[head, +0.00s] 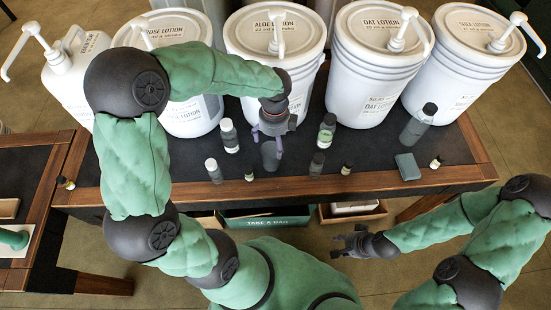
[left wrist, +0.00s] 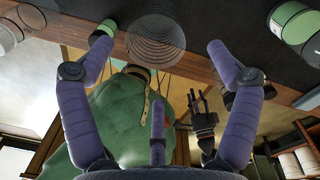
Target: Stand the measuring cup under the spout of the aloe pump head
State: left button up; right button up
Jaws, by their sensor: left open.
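A clear grey measuring cup (head: 270,155) stands on the dark table top at the front of the aloe bucket. It shows as ribbed clear rings in the left wrist view (left wrist: 155,38). My left gripper (head: 272,137) is open above the cup, its purple fingers (left wrist: 160,48) apart on either side of it; contact cannot be told. The white aloe bucket (head: 250,62) stands behind, and its pump head (head: 277,46) shows on the lid. My right gripper (head: 350,243) is open and empty off the table's front edge.
Rose bucket (head: 200,118), oat bucket (head: 365,75) and shea bucket (head: 450,70) flank the aloe one. Small bottles stand close by: a white one (head: 229,136) to the left and a green-labelled one (head: 327,130) to the right. A green box (head: 407,167) lies further right.

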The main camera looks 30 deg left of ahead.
pick_arm(q)
jog(key=b, duration=0.2)
send_over(273, 151)
jog(key=s+d, duration=0.1)
jog(key=s, duration=0.2)
jog(key=f, duration=0.6)
jog(key=shift+w+d, duration=0.1)
jog(key=shift+w, duration=0.15)
notch_tip(273, 151, down, 5)
jog(key=b, duration=0.3)
jog(key=shift+s, duration=0.15)
jog(key=shift+r, duration=0.1)
jog(key=c, duration=1)
jog(key=shift+c, duration=0.3)
